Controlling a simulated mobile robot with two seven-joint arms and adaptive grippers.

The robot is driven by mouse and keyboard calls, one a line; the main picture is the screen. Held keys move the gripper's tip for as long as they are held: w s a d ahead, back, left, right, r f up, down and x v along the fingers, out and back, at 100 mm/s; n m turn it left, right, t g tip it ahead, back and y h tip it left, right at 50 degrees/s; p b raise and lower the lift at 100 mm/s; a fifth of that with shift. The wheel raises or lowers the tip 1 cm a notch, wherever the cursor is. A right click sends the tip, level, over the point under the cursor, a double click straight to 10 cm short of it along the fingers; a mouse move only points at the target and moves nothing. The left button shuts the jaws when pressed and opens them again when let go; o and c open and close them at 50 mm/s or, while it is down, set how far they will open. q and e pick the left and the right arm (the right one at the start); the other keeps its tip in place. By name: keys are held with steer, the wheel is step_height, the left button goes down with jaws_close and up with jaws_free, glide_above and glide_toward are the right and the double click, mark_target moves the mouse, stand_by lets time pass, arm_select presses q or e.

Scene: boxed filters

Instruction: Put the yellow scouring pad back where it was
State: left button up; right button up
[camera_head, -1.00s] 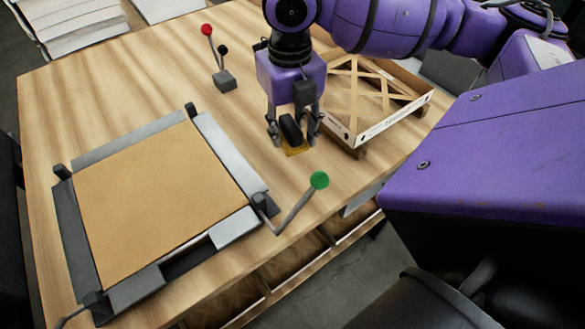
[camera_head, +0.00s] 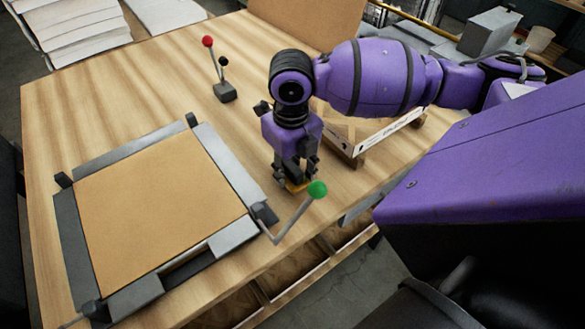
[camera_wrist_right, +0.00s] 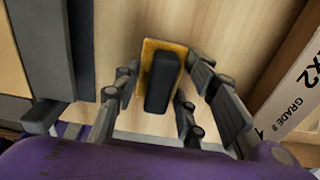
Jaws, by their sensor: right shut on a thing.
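The yellow scouring pad (camera_head: 297,186) has a black block-shaped grip on top. It is at my right gripper (camera_head: 297,168), near the table's front edge, just left of the green-knobbed lever. In the right wrist view the pad (camera_wrist_right: 147,54) shows its yellow rim around the black grip (camera_wrist_right: 161,80). The fingers of my right gripper (camera_wrist_right: 160,88) stand on both sides of that grip, shut on it. I cannot tell whether the pad touches the table. My left gripper is not in view.
A framed brown board (camera_head: 155,205) fills the table's left side; its green-knobbed lever (camera_head: 317,189) stands close to my right gripper. A shallow box (camera_head: 385,131) stands to the right, partly hidden by my arm. A red-knobbed lever (camera_head: 209,42) stands behind. Bare wood (camera_head: 240,130) lies between.

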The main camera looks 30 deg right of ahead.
mark_target(291, 166)
steer(key=o, duration=0.7)
steer(key=shift+f, duration=0.15)
steer(key=shift+c, duration=0.2)
steer(key=o, duration=0.4)
steer(key=shift+o, duration=0.2)
step_height(291, 166, up, 12)
steer(key=shift+r, duration=0.25)
